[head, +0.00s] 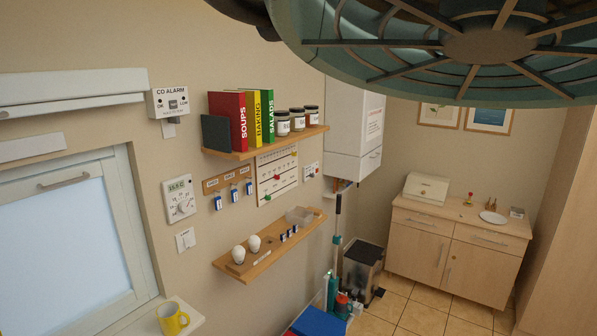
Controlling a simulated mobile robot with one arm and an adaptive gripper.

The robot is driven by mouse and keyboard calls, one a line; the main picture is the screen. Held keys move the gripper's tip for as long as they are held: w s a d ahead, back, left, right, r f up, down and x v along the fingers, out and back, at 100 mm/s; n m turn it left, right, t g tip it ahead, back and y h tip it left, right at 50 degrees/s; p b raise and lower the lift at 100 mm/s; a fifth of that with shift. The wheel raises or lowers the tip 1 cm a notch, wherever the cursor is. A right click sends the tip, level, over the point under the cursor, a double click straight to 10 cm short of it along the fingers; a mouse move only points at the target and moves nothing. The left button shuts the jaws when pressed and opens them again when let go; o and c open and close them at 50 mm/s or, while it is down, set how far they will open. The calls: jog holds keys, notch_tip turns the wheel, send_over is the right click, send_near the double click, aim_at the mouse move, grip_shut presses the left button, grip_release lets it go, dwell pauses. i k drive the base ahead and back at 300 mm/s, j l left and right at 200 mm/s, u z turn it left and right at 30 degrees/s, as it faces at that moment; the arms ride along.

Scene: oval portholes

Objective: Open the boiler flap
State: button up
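The white boiler (345,115) hangs on the wall at the far corner, right of the shelves. Its upper part is partly hidden by a large teal ribbed shape at the top of the picture. A lower white panel (352,167), which looks like the flap, sits under a seam at the boiler's bottom. It appears closed, but it is small and seen at an angle. My gripper is not in view.
A shelf (240,153) holds books and jars; a lower shelf (236,274) holds bulbs. Below the boiler stand a dark bin (361,266) and an upright pole (337,215). A wooden cabinet (455,250) stands right, with tiled floor (423,318) before it.

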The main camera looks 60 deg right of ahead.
aim_at(371, 162)
jog(key=i+l, duration=0.1)
jog(key=l, duration=0.85)
jog(key=i+l, duration=0.1)
jog(key=l, duration=0.9)
jog(key=i+l, duration=0.1)
jog(key=l, duration=0.85)
jog(key=i+l, duration=0.1)
jog(key=l, duration=0.85)
jog(key=i+l+z, duration=0.1)
jog(key=l, duration=0.9)
jog(key=i+l, duration=0.1)
jog(key=l, duration=0.85)
jog(key=i+l, duration=0.15)
jog(key=l, duration=0.8)
jog(key=i+l, duration=0.15)
jog(key=l, duration=0.8)
